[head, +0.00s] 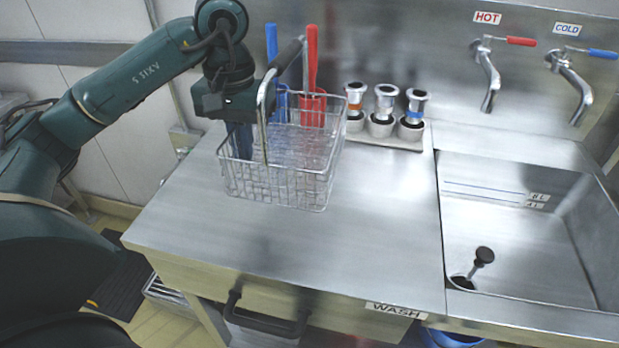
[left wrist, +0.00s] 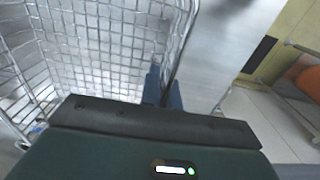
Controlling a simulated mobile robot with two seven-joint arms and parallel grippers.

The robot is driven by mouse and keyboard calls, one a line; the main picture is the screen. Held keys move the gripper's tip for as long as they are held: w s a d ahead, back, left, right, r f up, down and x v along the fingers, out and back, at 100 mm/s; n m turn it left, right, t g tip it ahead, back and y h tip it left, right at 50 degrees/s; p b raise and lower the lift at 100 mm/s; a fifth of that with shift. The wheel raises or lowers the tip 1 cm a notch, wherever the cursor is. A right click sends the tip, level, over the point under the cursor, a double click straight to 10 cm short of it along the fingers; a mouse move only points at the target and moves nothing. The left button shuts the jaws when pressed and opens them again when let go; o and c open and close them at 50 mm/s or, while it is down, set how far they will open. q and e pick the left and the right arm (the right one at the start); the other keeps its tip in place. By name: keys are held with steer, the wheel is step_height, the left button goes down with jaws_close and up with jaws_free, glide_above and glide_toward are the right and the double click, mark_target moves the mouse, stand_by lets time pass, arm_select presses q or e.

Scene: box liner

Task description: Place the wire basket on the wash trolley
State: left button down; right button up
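The wire basket (head: 288,188) stands on the steel worktop, with its black-gripped bail handle (head: 287,58) raised. My left gripper (head: 239,145) points down at the basket's left side. In the left wrist view, its two blue fingers (left wrist: 164,90) are close together at the basket's rim, with the mesh wall (left wrist: 110,40) beside them. They look closed on the rim, though the contact itself is partly hidden. A label reading WASH (head: 395,309) is on the worktop's front edge. I cannot make out a separate wash trolley. My right gripper is out of view.
Blue (head: 272,45) and red (head: 312,75) handled tools stand behind the basket. Several metal fittings sit in a holder (head: 395,138) to its right. A sink (head: 520,240) is at the right. Worktop in front is clear. A black handle (head: 265,318) shows below.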

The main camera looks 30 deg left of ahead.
arm_select(q)
step_height(320, 180, down, 5)
steer(key=shift+f, duration=0.1)
step_height(320, 180, down, 4)
steer(key=shift+f, duration=0.35)
steer(key=c, duration=2.1)
jaws_free()
steer(key=shift+f+b, duration=0.2)
steer(key=shift+b, duration=0.15)
steer(key=o, duration=0.5)
steer(key=shift+c, duration=0.2)
steer(key=shift+r, duration=0.1)
